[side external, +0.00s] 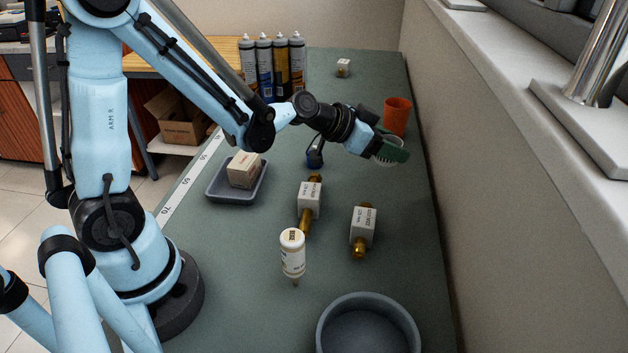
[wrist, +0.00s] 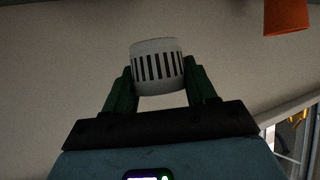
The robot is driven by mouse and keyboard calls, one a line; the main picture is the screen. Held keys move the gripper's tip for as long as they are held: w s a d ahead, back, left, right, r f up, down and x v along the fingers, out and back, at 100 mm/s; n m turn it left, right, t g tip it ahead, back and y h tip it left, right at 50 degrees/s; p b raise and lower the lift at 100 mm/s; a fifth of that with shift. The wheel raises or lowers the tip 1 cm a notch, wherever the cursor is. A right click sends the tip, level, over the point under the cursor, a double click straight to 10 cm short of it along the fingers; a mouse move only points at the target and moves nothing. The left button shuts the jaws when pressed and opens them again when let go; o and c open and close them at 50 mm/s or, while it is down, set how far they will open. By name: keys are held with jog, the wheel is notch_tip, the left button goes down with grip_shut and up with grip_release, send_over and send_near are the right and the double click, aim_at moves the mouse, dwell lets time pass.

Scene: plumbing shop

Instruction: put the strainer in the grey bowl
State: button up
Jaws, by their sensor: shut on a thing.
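The strainer (wrist: 158,68) is a white cup with dark vertical slots, held between the two green fingers of my gripper (wrist: 158,84) in the wrist view. In the side view my gripper (side external: 392,149) is shut on it above the right part of the bench, and only a little of the white strainer (side external: 386,162) shows past the green fingers. The round grey bowl (side external: 324,329) stands at the near end of the bench, partly cut off by the bottom edge. It looks empty and is well apart from my gripper.
An orange cup (side external: 397,116) is behind my gripper. A grey tray (side external: 222,197) holds a box. A wall (side external: 500,210) borders the bench's right.

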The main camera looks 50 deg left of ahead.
jog(key=s+d+r+m+g+h, duration=0.2)
jog(key=s+d+m+h, duration=0.15)
jog(key=s+d, duration=0.35)
jog(key=s+d+r+m+g+h, duration=0.25)
jog(key=s+d+m, duration=0.2)
jog(key=d, duration=0.55)
jog(key=s+d+r+m+g+h, duration=0.1)
jog(key=s+d+m+g, duration=0.3)
jog(key=s, duration=0.6)
jog(key=s+d+r+m+g, duration=0.1)
jog(key=s+d+m+g, duration=0.25)
jog(key=s, duration=0.75)
jog(key=shift+g, duration=0.4)
jog(key=shift+w+a+f, duration=0.35)
jog(key=shift+w+f, duration=1.4)
jog(key=shift+w, duration=0.15)
jog(key=shift+w+a+f, duration=0.3)
jog(key=shift+w+f, duration=1.45)
jog(key=shift+w, duration=0.2)
jog(key=shift+w+a+f, duration=0.35)
jog(key=shift+w+f, duration=1.4)
jog(key=shift+w, duration=0.15)
jog(key=shift+f, duration=0.2)
jog(key=shift+f, duration=0.35)
